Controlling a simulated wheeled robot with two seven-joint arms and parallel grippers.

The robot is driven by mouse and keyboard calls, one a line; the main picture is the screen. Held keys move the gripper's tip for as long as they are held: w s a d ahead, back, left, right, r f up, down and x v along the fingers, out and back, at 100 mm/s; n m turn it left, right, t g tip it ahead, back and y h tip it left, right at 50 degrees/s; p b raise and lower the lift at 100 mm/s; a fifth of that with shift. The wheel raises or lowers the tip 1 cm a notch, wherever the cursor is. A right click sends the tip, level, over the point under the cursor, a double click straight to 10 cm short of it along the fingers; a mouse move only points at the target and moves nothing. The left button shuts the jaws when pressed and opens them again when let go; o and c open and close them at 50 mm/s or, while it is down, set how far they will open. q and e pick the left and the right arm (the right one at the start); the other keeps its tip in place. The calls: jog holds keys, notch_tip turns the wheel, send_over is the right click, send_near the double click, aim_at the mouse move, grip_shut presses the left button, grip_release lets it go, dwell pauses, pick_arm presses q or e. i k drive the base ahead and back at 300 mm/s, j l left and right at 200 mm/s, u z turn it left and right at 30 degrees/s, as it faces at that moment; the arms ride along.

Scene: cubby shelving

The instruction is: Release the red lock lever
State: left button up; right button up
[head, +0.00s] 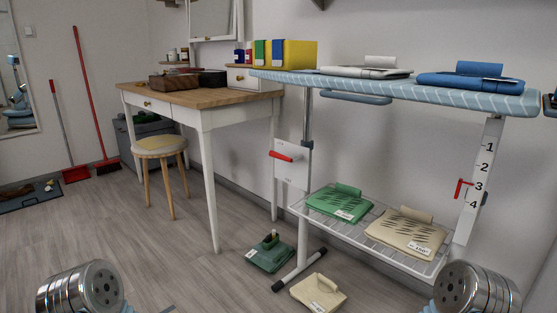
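A red lever (284,156) sticks out to the left from a white plate (291,166) on the left post of the ironing-board-like stand. A second, smaller red handle (461,188) sits beside the right post (479,180), which bears the numbers 1, 2, 3 and 4; it is level with about 3. The patterned blue board (420,91) lies flat across the top of both posts. Only rounded metal parts of my two arms show at the bottom left and bottom right corners, well apart from both red parts. No gripper fingers are visible.
Folded items, white (365,72) and blue (470,82), lie on the board. A wire shelf (385,262) below holds green and cream ones. A green item (269,256) and a cream item (318,293) lie on the floor in front. A stool (160,147) and desk stand left.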

aim_at(273, 154)
jog(key=i+j+u, duration=0.1)
jog(key=i+j, duration=1.25)
jog(key=i, duration=0.25)
jog(key=j+u, duration=0.05)
